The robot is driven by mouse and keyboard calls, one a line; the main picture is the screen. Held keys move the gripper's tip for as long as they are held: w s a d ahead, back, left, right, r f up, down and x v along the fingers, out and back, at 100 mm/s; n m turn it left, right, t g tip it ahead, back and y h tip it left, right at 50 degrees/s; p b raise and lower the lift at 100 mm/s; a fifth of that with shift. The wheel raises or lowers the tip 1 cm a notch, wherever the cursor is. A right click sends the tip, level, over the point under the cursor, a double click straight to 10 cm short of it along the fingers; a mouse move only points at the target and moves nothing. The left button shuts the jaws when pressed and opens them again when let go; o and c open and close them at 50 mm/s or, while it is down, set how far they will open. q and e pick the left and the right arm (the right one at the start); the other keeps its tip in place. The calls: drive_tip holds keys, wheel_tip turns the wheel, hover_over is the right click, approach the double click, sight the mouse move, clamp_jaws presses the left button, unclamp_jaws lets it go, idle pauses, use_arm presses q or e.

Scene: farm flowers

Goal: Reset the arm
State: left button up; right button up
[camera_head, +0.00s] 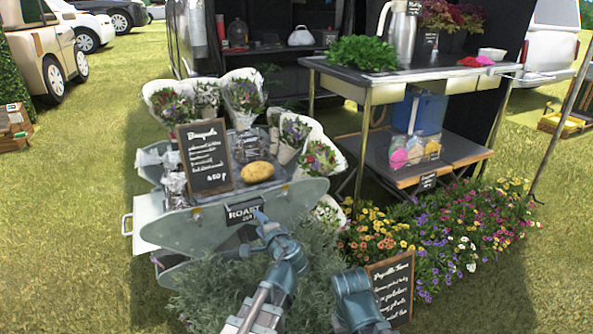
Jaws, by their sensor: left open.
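My left arm comes in from the bottom, left of centre. Its gripper (262,219) points away from me, in front of the metal cart (172,232) and just below the small ROAST sign (244,212). The gripper is open, and I see nothing between its fingers. I cannot tell whether it touches the cart's front. Part of my right arm (355,298) shows at the bottom centre, beside a chalkboard; its gripper is not visible. A potato-like brown item (257,172) lies on the cart top beyond the left gripper.
The cart top holds a chalkboard (205,156) and wrapped bouquets (244,98). Grey-green foliage (205,290) surrounds the left arm. A lower chalkboard (391,289) and flowers (440,245) stand to the right. A table (440,75) stands behind. Open grass (75,220) lies left.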

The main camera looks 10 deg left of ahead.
use_arm(q)
drive_tip(key=s+d+r+n+g+h+p, duration=0.1)
drive_tip(key=s+d+n+g+h+p, duration=0.3)
drive_tip(key=s+d+g+p, duration=0.55)
drive_tip(key=s+d+n+g+h+p, duration=0.3)
drive_tip(key=s+d+p, duration=0.35)
drive_tip(key=s, duration=0.75)
wheel_tip(320, 180, up, 36)
drive_tip(key=p, duration=3.6)
drive_tip(key=shift+w+a+r, duration=0.15)
drive_tip(key=shift+a, duration=0.25)
